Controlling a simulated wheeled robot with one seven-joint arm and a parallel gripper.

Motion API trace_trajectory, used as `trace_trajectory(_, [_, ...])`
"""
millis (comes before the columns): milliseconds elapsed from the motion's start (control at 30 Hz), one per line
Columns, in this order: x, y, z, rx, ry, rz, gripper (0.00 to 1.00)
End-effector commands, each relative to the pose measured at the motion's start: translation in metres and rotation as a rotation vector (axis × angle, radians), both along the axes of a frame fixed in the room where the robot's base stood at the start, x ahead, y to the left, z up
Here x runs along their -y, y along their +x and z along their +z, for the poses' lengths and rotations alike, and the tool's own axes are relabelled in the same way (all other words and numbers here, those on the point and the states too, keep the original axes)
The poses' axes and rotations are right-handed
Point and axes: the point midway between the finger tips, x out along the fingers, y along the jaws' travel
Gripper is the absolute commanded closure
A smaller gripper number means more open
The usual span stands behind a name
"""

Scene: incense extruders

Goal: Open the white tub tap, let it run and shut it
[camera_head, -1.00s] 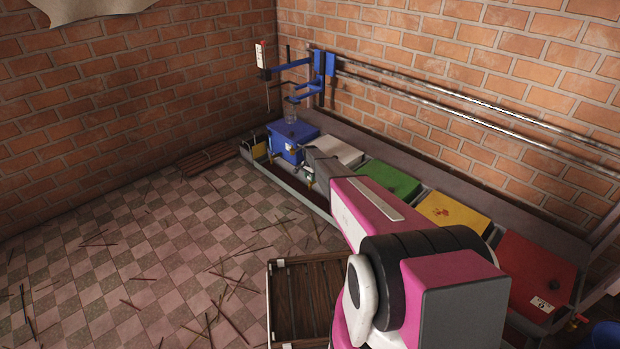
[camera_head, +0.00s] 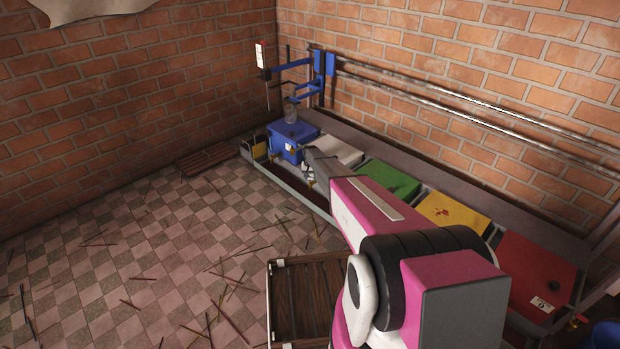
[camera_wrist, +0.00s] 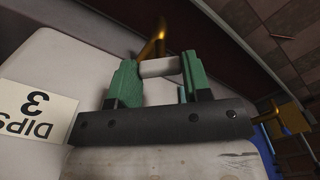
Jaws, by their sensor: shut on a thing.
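The white tub (camera_wrist: 60,60) fills much of the wrist view, with an upside-down "3 DIPS" label (camera_wrist: 38,112) on it. In the head view its lid (camera_head: 340,150) shows beyond my arm. A brass tap (camera_wrist: 150,48) with a pale handle (camera_wrist: 160,67) is at the tub's front. My gripper (camera_wrist: 158,72) has green fingers, one on each side of the handle, and is shut on it. It also shows small at the tub's front in the head view (camera_head: 308,170). The tap's outlet is not clear, and I cannot tell whether liquid runs.
A blue tub (camera_head: 285,142) stands left of the white one; green (camera_head: 388,181), yellow (camera_head: 453,218) and red (camera_head: 535,275) tubs stand right. Another brass tap (camera_wrist: 291,117) is close by. A wooden crate (camera_head: 298,300) is on the floor, with scattered sticks.

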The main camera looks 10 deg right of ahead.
Motion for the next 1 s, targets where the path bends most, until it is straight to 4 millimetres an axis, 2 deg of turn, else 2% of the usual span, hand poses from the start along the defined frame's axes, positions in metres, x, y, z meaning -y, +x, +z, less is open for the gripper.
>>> trace_trajectory(300, [0.0001,-0.0001,0.0009,-0.001,0.0,0.088,0.79])
trace_trajectory(733, [0.0001,-0.0001,0.001,0.0,0.0,0.097,0.79])
trace_trajectory(767, [0.0001,-0.0001,0.001,0.0,0.0,0.097,0.52])
trace_trajectory(833, [0.0001,-0.0001,0.001,0.0,0.0,0.096,0.3])
trace_trajectory(1000, [0.0,0.0,0.0005,0.0,0.0,0.096,0.3])
